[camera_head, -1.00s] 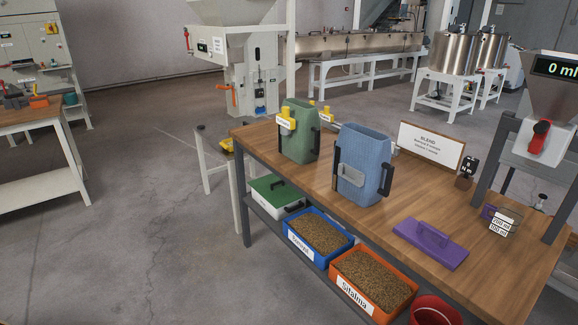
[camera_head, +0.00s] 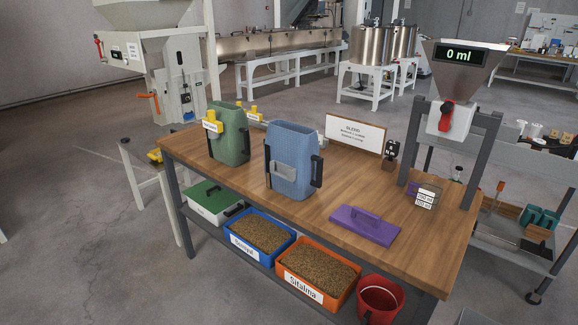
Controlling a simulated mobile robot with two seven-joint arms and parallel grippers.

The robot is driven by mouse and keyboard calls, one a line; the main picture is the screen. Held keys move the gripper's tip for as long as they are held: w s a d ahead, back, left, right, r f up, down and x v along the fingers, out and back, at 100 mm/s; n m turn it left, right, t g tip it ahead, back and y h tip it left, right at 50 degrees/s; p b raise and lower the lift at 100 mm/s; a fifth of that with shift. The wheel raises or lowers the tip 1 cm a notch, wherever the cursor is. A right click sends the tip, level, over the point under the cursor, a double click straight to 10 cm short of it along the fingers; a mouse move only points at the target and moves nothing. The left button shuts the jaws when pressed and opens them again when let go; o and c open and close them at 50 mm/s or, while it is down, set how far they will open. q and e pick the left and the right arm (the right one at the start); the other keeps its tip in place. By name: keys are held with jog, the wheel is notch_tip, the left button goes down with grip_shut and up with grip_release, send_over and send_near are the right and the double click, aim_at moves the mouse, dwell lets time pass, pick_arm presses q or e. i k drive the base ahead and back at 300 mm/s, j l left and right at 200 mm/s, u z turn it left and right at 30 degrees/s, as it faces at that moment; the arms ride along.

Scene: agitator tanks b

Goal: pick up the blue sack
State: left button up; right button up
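The blue sack (camera_head: 291,158) stands upright on the wooden table (camera_head: 340,222), near its front edge. It is open at the top, has a black handle on its right side and a grey plate or clip on its front. The green sack (camera_head: 230,138) stands to its left, a little apart, with a yellow clip on it. Neither of my grippers shows in the head view.
A sign (camera_head: 354,134) stands behind. A hopper with a display (camera_head: 461,62) stands at the right end. Below are a blue bin (camera_head: 257,235), an orange bin (camera_head: 318,272) and a red bucket (camera_head: 380,299).

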aim_at(294, 165)
jog(key=j+z, duration=0.1)
jog(key=z, duration=0.6)
jog(key=j+z, duration=0.8)
jog(key=j, duration=0.2)
jog(key=k+j+z, duration=0.1)
jog(key=j, duration=0.25)
jog(key=k+j, duration=0.1)
jog(key=j, duration=0.3)
jog(key=k+j+z, duration=0.15)
jog(key=j, duration=0.2)
